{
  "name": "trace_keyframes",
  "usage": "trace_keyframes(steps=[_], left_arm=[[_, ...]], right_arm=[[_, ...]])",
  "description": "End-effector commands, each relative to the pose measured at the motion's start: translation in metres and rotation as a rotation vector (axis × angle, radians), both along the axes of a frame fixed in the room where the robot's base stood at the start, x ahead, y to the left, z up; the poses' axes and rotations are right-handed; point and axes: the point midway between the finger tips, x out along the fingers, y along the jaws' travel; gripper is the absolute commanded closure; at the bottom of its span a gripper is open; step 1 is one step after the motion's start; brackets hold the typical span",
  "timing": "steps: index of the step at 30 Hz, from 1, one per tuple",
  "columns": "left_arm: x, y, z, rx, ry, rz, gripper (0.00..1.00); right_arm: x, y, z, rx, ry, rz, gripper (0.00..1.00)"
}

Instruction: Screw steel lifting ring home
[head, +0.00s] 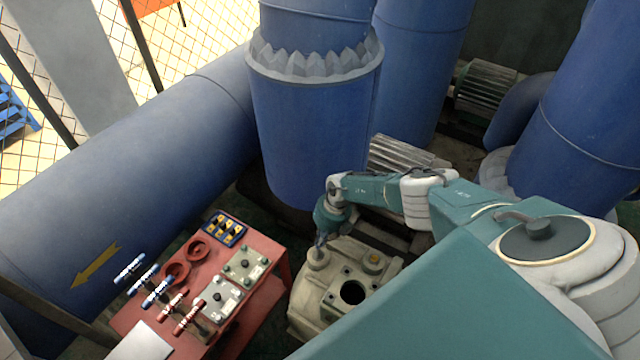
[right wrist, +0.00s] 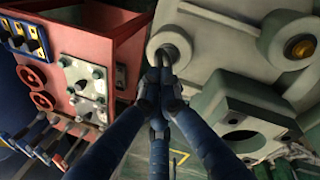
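My right gripper (head: 320,243) points down at a round boss on the corner of the pale cast machine housing (head: 308,292). In the right wrist view its blue-grey fingers (right wrist: 160,88) come together on the steel lifting ring (right wrist: 168,52). The ring shows as a small dark loop just past the fingertips, over the pale round boss (right wrist: 182,38). The fingers hide its lower part, so I cannot tell how deep it sits. In the head view the ring is too small and covered to make out. My left gripper is not in view.
A red bench (head: 265,308) with valve blocks, red rings and coloured handles stands left of the housing. The housing has a dark round opening (head: 353,292) and a brass plug (right wrist: 302,47). Large blue pipes (head: 315,130) stand behind and lie at the left (head: 130,180).

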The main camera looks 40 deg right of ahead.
Motion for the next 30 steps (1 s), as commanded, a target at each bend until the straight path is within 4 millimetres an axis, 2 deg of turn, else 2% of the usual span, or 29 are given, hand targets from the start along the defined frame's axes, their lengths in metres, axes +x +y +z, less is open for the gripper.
trace_keyframes(steps=[13, 17, 30], left_arm=[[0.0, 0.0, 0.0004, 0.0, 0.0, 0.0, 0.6], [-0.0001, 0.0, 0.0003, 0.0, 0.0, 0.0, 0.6], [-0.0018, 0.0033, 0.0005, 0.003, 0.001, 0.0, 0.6]], right_arm=[[-0.0049, 0.0028, -0.0037, 0.002, 0.01, -0.004, 1.0], [-0.0057, 0.0032, -0.0041, 0.003, 0.011, -0.003, 0.73], [-0.003, 0.001, -0.0009, 0.002, 0.006, -0.004, 0.71]])
